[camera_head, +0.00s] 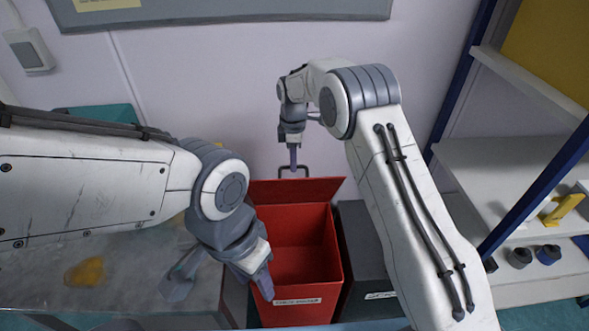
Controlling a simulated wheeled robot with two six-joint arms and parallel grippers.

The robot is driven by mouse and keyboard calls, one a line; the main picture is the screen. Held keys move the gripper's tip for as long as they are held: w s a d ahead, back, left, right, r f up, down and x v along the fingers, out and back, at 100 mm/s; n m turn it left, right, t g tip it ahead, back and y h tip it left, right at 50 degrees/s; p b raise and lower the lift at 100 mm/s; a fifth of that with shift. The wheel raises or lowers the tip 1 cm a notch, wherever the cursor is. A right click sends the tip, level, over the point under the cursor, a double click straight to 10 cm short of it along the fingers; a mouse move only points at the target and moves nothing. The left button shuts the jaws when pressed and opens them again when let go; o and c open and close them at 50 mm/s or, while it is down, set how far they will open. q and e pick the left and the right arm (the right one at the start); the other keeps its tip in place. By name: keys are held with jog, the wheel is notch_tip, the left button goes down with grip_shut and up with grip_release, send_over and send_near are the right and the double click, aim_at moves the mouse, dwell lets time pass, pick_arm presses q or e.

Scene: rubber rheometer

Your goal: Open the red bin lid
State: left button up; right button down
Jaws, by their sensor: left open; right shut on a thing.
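The red bin (333,262) stands in the middle of the view with its inside showing. Its red lid (318,190) is raised at the back edge, and a thin dark handle (306,168) sticks up from it. My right gripper (293,168) points down at that handle and is shut on it. My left gripper (266,287) is open and empty, above the left front side of the bin, and hides part of its left wall. The bin's front carries a white label (298,301).
A dark grey bin (362,250) stands right of the red one, partly behind my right arm. A clear-topped surface (120,270) with an orange item (85,271) lies left. A blue-framed shelf (505,165) stands right, with a yellow object (563,209). The wall is behind.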

jog(key=shift+w+r+p, duration=0.15)
jog(key=shift+w+p, duration=0.75)
jog(key=shift+w, duration=0.45)
jog(key=shift+w+r+p, duration=0.1)
jog(key=shift+w+p, duration=0.75)
jog(key=shift+w, duration=0.5)
jog(key=c, duration=0.9)
grip_release()
jog(key=shift+w+f, duration=0.1)
jog(key=shift+r, duration=0.2)
